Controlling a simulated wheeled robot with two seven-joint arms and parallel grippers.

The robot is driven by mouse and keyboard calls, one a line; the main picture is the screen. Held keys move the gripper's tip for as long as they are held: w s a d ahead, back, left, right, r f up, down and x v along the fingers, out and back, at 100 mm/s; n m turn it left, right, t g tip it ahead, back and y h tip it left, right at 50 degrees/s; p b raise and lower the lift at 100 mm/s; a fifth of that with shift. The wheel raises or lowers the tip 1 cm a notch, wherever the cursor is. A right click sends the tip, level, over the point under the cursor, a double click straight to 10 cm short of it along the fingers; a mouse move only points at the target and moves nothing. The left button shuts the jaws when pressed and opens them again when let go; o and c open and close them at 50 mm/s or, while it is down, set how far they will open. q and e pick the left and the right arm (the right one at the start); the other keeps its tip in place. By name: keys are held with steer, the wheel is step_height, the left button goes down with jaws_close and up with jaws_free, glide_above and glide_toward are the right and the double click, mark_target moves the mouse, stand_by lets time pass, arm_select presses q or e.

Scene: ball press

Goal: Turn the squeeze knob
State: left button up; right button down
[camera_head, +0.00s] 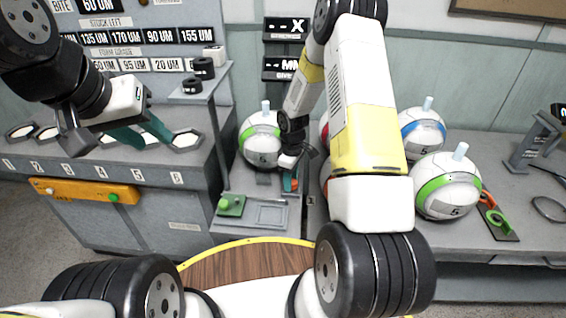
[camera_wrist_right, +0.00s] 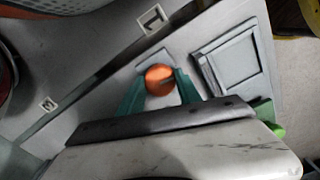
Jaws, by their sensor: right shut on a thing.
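The round orange squeeze knob (camera_wrist_right: 160,79) sits on a grey panel and shows between the two teal fingers of my right gripper (camera_wrist_right: 160,84) in the right wrist view. The right gripper is shut on the knob, with one finger on each side. In the head view, the right gripper (camera_head: 291,179) is low by the press panel, and my arm hides much of that area. My left gripper (camera_head: 143,130) is in the air at the left in front of the numbered counter, with its teal fingers apart and nothing between them.
A green-striped ball (camera_head: 262,141) stands just behind the right gripper. A blue-striped ball (camera_head: 421,133) and another green-striped ball (camera_head: 447,187) stand on the right counter. A green button block (camera_head: 231,206) and a square recessed tray (camera_head: 272,214) lie in front of the knob.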

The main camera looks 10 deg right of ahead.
steer(key=m, duration=1.2)
steer(key=shift+m, duration=0.3)
stand_by(0.5)
steer(key=c, duration=0.8)
jaws_free()
steer(key=shift+c, duration=0.2)
steer(key=shift+r, duration=3.9)
